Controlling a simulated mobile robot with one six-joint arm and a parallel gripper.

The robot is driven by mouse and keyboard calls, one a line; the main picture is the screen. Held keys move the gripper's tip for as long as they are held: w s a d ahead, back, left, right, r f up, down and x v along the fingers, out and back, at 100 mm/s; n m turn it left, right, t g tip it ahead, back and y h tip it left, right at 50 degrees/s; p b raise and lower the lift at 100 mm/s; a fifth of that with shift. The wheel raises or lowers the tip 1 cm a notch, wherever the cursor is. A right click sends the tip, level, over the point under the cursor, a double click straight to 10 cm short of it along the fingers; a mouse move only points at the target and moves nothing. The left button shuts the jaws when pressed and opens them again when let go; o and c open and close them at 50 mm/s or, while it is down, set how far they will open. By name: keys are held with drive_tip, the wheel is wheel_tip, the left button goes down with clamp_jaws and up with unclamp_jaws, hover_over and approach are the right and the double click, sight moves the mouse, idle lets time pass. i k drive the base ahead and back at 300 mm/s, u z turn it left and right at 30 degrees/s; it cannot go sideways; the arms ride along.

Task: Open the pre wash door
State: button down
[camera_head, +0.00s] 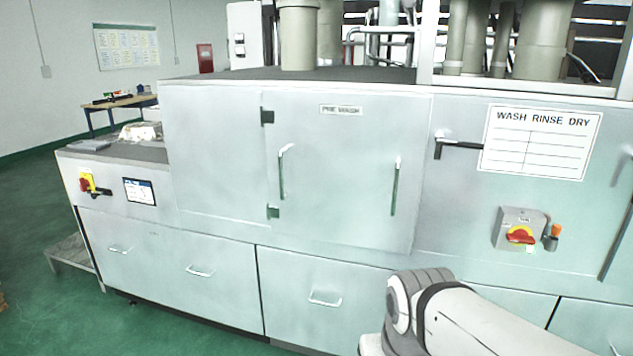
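The pre wash door (341,165) is a light grey metal panel in the middle of the machine's front, with a "PRE WASH" label near its top edge. It looks shut and flush with the panels beside it. An upright handle (396,186) is on its right side, and another upright handle (282,172) is on its left. Dark hinge-like fittings (267,116) show along its left edge, at top and bottom. My arm reaches in from the lower right, below and in front of the door. My gripper is not visible.
A black lever handle (458,145) sits right of the door, beside the "WASH RINSE DRY" sign (540,143). A red and yellow switch box (519,230) is lower right. Drawers with handles (325,299) line the bottom. Green floor (75,315) is clear at front left.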

sight(343, 167)
drive_tip(key=z, duration=0.15)
drive_tip(key=i, duration=0.9)
drive_tip(key=z, duration=0.6)
drive_tip(key=k, duration=1.3)
drive_tip(key=u, duration=0.5)
drive_tip(key=i, duration=1)
